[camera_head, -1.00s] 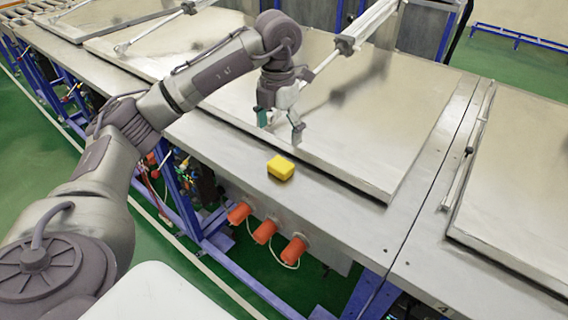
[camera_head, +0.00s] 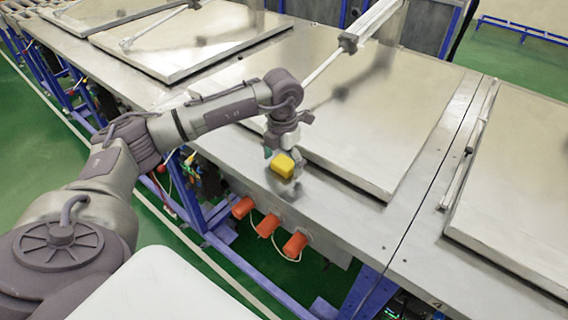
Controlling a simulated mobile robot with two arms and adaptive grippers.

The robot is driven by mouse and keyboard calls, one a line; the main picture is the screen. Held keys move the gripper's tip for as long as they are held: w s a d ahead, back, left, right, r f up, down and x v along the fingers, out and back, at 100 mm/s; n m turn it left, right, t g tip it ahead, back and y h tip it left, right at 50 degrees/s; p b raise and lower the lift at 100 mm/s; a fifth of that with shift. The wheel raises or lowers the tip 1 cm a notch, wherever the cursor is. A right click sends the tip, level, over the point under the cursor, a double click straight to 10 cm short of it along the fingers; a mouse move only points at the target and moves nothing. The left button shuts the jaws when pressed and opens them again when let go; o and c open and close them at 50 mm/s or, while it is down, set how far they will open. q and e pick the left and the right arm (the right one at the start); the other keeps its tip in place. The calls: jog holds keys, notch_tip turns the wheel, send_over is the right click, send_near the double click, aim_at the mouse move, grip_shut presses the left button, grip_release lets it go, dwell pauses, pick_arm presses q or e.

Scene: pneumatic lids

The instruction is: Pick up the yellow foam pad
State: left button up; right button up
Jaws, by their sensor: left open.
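The yellow foam pad (camera_head: 283,165) is a small block on the bare metal strip at the front of the table, beside the large raised lid. My left gripper (camera_head: 284,158) points down over it and is open, with one finger at the pad's left and the other close to its right side. Part of the pad's far side is hidden by the gripper. I cannot tell whether the fingers touch it. My right gripper is not in view.
The silver lid (camera_head: 370,120) lies just behind the pad. Orange knobs (camera_head: 268,225) stick out below the table's front edge. A slim rod (camera_head: 325,65) rises from the lid's far area. The strip to the right of the pad is clear.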

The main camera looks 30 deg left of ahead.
aim_at(283, 162)
pick_arm(q)
jog(key=c, duration=1)
jog(key=shift+c, duration=0.2)
jog(key=shift+r, duration=0.1)
jog(key=shift+r, duration=0.5)
notch_tip(283, 162, up, 3)
jog(key=shift+w+f+b, duration=0.1)
jog(key=shift+f+b, duration=0.1)
jog(key=shift+b, duration=0.6)
jog(key=s+r+b, duration=0.3)
jog(key=s+r, duration=0.4)
jog(key=s, duration=0.5)
jog(key=shift+a+r, duration=0.15)
jog(key=shift+a, duration=0.3)
